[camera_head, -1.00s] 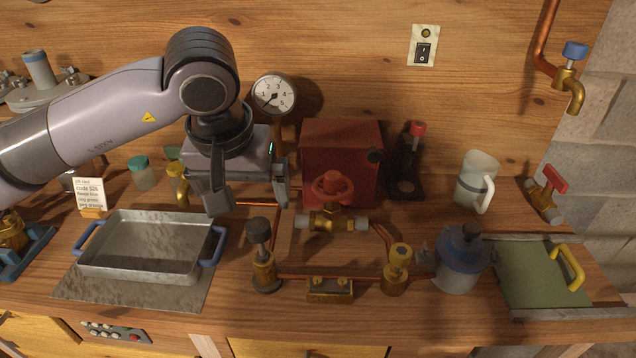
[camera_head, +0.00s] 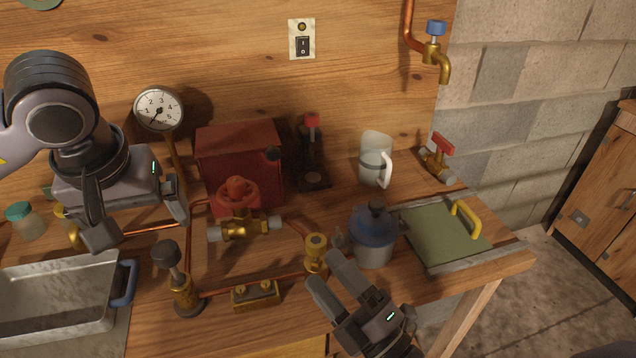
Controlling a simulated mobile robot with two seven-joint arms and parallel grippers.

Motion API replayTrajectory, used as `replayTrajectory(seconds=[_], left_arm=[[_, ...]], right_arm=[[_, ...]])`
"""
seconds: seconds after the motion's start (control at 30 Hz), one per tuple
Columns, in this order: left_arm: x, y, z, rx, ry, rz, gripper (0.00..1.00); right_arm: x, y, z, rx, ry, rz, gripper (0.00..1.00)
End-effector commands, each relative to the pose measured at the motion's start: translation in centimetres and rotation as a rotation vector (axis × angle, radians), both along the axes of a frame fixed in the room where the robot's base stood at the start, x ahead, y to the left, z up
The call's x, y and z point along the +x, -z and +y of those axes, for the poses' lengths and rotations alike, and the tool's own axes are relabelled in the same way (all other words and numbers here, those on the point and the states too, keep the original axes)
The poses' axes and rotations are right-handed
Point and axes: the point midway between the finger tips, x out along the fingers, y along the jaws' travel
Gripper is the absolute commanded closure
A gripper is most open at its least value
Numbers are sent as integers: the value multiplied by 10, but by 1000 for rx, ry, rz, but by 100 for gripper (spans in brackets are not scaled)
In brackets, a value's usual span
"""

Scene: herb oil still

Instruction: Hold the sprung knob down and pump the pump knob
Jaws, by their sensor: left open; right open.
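A black knob (camera_head: 166,253) tops a brass post at the front left of the pipework. A blue-lidded grey pot (camera_head: 374,241) with a dark knob (camera_head: 376,207) on top stands at the right. I cannot tell for sure which knobs are the sprung one and the pump one. My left gripper (camera_head: 138,221) is open and empty, above and behind the black knob. My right gripper (camera_head: 327,273) is open at the front, just left of the pot in the picture, touching nothing I can make out.
A red box (camera_head: 240,158) and a brass valve with a red handwheel (camera_head: 238,193) stand behind the pipes. A metal tray (camera_head: 60,305) is at the left. A jug (camera_head: 376,158) and a green board with a yellow handle (camera_head: 440,235) are at the right. A gauge (camera_head: 158,108) rises behind.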

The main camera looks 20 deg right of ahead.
Motion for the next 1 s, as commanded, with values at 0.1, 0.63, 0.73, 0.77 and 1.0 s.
replayTrajectory(seconds=[0.1, 0.63, 0.73, 0.77, 1.0], left_arm=[[0, 0, 0, 0, 0, 0, 0], [0, 0, 0, 0, 0, 0, 0], [0, 0, 0, 0, 0, 0, 0], [0, 0, 0, 0, 0, 0, 0], [0, 0, 0, 0, 0, 0, 0]], right_arm=[[8, -37, 37, -19, -127, -156, 31], [-35, -124, 163, -266, -712, -736, 31], [-46, -124, 178, -347, -825, -823, 31], [-49, -124, 181, -373, -859, -847, 31], [-66, -106, 197, -625, -1120, -1006, 31]])
